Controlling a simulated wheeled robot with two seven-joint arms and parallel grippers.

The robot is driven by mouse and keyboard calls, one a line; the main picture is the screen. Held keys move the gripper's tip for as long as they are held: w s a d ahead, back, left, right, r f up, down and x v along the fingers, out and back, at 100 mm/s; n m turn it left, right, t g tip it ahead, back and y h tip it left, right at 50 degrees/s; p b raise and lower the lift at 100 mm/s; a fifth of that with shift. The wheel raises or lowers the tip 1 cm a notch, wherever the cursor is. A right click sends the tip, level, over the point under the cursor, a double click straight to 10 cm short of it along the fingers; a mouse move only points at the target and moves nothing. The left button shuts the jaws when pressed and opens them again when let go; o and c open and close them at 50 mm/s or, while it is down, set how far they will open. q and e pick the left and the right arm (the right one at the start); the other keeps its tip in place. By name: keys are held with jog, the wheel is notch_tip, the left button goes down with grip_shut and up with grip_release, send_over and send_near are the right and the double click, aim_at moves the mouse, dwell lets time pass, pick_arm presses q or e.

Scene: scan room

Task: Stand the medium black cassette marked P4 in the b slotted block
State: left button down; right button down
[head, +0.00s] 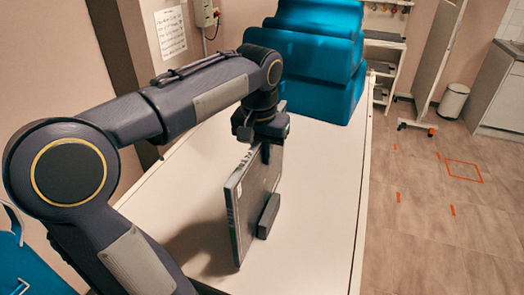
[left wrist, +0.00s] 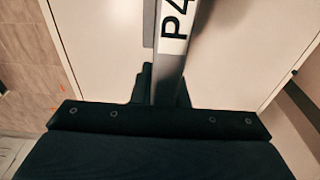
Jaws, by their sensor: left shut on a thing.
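The cassette marked P4 (head: 254,195) is a thin dark panel with a grey edge, upright on the white table. Its white P4 label shows in the left wrist view (left wrist: 174,28). My left gripper (head: 268,148) is shut on its upper edge; the fingers in the left wrist view (left wrist: 165,88) lie on both sides of it. A small dark block (head: 268,216) is right against or close beside the cassette's right face, low down. No letter shows on it. I cannot tell whether the cassette's lower edge sits in a slot or hangs clear. My right gripper is out of view.
The white table (head: 325,165) is bare to the right of the cassette. Stacked teal cushions (head: 310,55) fill its far end. A wall is on the left. Open floor with orange marks, a white bin (head: 453,101) and a wheeled screen (head: 437,60) are at right.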

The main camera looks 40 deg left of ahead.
pick_arm(q)
jog(key=c, duration=1.4)
grip_release()
jog(key=shift+o, duration=0.3)
jog(key=shift+f, duration=0.15)
jog(key=shift+s+d+r+p, duration=0.1)
jog(key=shift+s+r+p, duration=0.05)
jog(key=shift+r, duration=1.15)
jog(key=shift+s+r+p, duration=0.15)
jog(key=shift+s+r, duration=0.05)
jog(key=shift+r, duration=1.15)
jog(key=shift+s+d+r+p, duration=0.1)
jog(key=shift+s+r+p, duration=0.05)
jog(key=shift+r, duration=1.15)
jog(key=shift+r, duration=0.1)
notch_tip(320, 180, up, 6)
jog(key=p, duration=0.6)
jog(key=shift+p, duration=0.35)
